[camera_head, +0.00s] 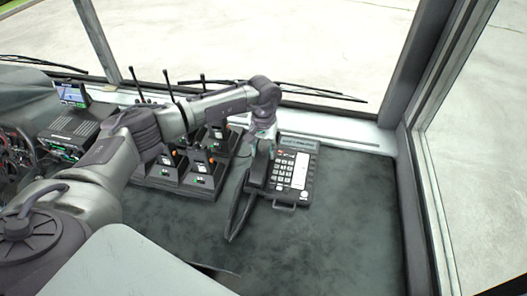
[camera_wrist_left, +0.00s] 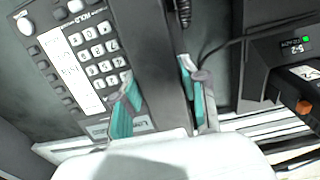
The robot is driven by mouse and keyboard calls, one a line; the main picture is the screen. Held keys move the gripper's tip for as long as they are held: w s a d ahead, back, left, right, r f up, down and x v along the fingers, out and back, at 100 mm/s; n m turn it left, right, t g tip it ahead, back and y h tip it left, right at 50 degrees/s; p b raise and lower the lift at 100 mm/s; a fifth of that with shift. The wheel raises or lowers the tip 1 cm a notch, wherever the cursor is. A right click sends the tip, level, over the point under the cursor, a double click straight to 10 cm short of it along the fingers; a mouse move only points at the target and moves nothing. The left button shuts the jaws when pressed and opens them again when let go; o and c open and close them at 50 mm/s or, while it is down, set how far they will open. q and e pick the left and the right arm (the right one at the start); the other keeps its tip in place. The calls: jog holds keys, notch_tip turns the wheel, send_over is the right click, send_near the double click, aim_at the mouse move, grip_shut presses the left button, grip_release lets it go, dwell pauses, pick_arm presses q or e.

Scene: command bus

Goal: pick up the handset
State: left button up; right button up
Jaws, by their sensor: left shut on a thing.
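The desk phone (camera_head: 302,185) sits on the dark counter, with a white number keypad and a white label panel. It also shows in the left wrist view (camera_wrist_left: 93,30). Its black handset (camera_head: 258,172) lies along the phone's left side. In the left wrist view the handset (camera_wrist_left: 158,48) runs between the two teal fingertips. My left gripper (camera_head: 264,140) reaches down over the handset's far end and is shut on it; its fingers also show in the left wrist view (camera_wrist_left: 160,85). The handset still appears level beside the keypad; I cannot tell whether it touches its cradle. My right gripper is not in view.
Several handheld radios in chargers (camera_head: 185,178) stand left of the phone, under my left arm. The windscreen ledge (camera_head: 340,130) runs behind. The counter at front right is clear.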

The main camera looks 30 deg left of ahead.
aim_at(264, 150)
pick_arm(q)
jog(key=shift+w+r+b, duration=0.1)
jog(key=shift+r+b, duration=0.2)
jog(key=shift+r, duration=0.35)
notch_tip(264, 150, up, 3)
jog(key=shift+d+f+b, duration=0.1)
jog(key=shift+d+b, duration=0.05)
jog(key=shift+b, duration=0.45)
jog(key=s+d+r+b, duration=0.2)
jog(key=s+d+r, duration=0.5)
jog(key=s+d, duration=0.1)
jog(key=shift+d, duration=0.2)
